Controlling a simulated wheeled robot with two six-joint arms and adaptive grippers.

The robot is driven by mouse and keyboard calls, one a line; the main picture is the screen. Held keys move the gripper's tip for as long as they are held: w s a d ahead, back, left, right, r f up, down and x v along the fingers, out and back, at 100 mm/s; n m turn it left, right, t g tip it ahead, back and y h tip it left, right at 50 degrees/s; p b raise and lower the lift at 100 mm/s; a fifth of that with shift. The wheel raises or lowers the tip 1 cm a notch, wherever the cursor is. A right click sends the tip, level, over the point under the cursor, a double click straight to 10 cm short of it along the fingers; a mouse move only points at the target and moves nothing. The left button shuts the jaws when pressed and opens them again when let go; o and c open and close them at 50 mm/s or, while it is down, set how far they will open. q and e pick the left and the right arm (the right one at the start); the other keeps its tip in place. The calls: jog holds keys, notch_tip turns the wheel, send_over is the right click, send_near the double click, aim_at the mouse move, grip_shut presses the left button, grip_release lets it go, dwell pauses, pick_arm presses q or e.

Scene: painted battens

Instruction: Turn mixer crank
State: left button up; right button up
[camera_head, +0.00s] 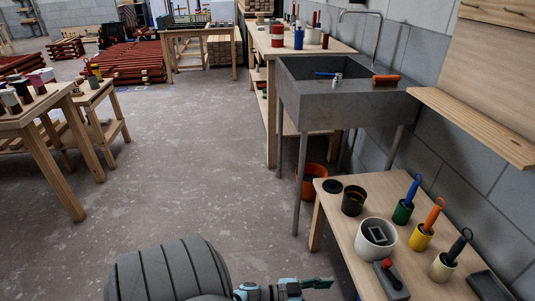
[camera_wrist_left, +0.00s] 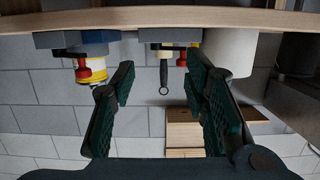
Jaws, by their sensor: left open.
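In the head view, a grey block with a red knob (camera_head: 388,266) sits at the near edge of the low wooden table (camera_head: 345,222). The left wrist view is upside down. There, one red knob (camera_wrist_left: 182,60) shows beyond the fingers, and another red-knobbed part (camera_wrist_left: 84,72) is at the left by a blue-grey block and a yellow cylinder (camera_wrist_left: 103,66). I cannot tell which is the mixer crank. My left gripper (camera_wrist_left: 160,88) is open and empty, with its dark green fingers apart. In the head view it (camera_head: 318,284) is low, left of the table. My right gripper is not shown.
A white pot (camera_head: 376,238), a dark pot (camera_head: 354,200) and several coloured pots with looped handles stand on the low table. A grey sink (camera_head: 330,105) and an orange bucket (camera_head: 312,180) are behind.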

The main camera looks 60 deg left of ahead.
pick_arm(q)
jog(key=s+a+f+n+g+y+p, duration=0.1)
jog(key=s+f+n+g+y+p, duration=0.1)
jog(key=s, duration=0.7)
jog(key=s+a+f+n+g+y+p, duration=0.1)
jog(key=s+f+n+g+y+p, duration=0.1)
jog(key=s+f+g+y+p, duration=0.3)
jog(key=s+f+g+p, duration=0.1)
jog(key=s+p, duration=0.1)
jog(key=s, duration=0.2)
jog(key=shift+a+f+p, duration=0.2)
jog(key=shift+a+p, duration=0.1)
jog(key=shift+a, duration=0.1)
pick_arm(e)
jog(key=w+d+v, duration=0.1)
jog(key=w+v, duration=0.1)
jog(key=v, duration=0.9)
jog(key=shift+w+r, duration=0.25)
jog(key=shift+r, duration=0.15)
pick_arm(q)
jog(key=shift+w, duration=0.1)
